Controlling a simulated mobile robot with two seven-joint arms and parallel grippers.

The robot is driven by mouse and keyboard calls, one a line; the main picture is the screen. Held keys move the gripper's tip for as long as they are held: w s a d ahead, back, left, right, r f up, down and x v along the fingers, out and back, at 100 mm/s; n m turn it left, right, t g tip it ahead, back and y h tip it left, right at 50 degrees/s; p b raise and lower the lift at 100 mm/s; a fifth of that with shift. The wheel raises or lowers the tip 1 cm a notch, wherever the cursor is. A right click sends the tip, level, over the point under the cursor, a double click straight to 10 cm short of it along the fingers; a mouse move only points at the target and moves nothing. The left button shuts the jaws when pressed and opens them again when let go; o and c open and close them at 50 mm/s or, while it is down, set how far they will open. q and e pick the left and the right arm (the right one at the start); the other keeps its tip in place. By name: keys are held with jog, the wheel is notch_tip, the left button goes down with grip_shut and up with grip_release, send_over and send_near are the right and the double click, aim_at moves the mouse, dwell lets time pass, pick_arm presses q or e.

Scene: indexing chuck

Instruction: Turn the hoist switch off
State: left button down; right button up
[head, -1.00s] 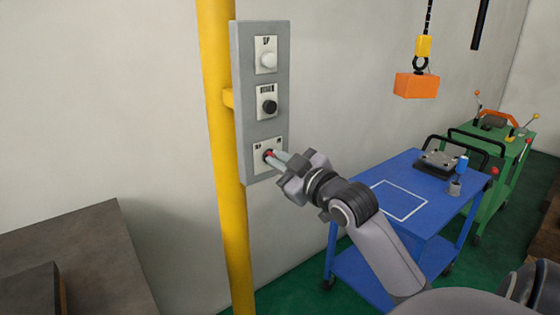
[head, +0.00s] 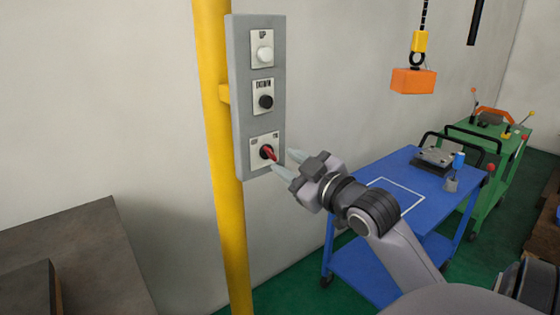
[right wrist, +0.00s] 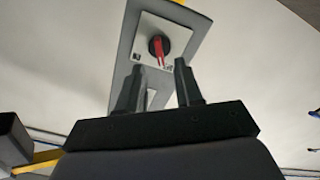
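The hoist switch is a red handle (head: 268,153) on a black round base, on a pale plate at the bottom of the grey control panel (head: 244,122). In the head view the handle slants down to the right. In the right wrist view the red handle (right wrist: 160,50) shows between and beyond the fingertips. My left gripper is not in view.
A white button (head: 265,54) and a black knob (head: 266,102) sit above the switch. The panel is on a yellow post (head: 228,220). An orange block (head: 413,81) hangs from the hoist hook. A blue cart (head: 420,215) and a green cart (head: 491,190) stand right.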

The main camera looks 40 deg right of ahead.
jog(key=s, duration=0.2)
jog(key=shift+s+a, duration=0.15)
jog(key=shift+s, duration=0.25)
dwell(0.3)
jog(key=a+f+m+g+y, duration=0.1)
jog(key=a+f+g, duration=0.15)
jog(key=f, duration=0.75)
jog(key=a+f+m+g, duration=0.1)
jog(key=a+f, duration=0.2)
jog(key=f, duration=0.6)
jog(key=s+a+f+g+y, duration=0.1)
jog(key=s+a+f+g, duration=0.1)
jog(key=s+a+f, duration=0.3)
jog(key=s+a+f+g+y, duration=0.2)
jog(key=s+a+f, duration=0.4)
jog(key=f, duration=0.8)
jog(key=a, duration=0.3)
jog(key=shift+s+a+m, duration=0.25)
jog(key=shift+s+m, duration=0.05)
jog(key=shift+f, duration=0.1)
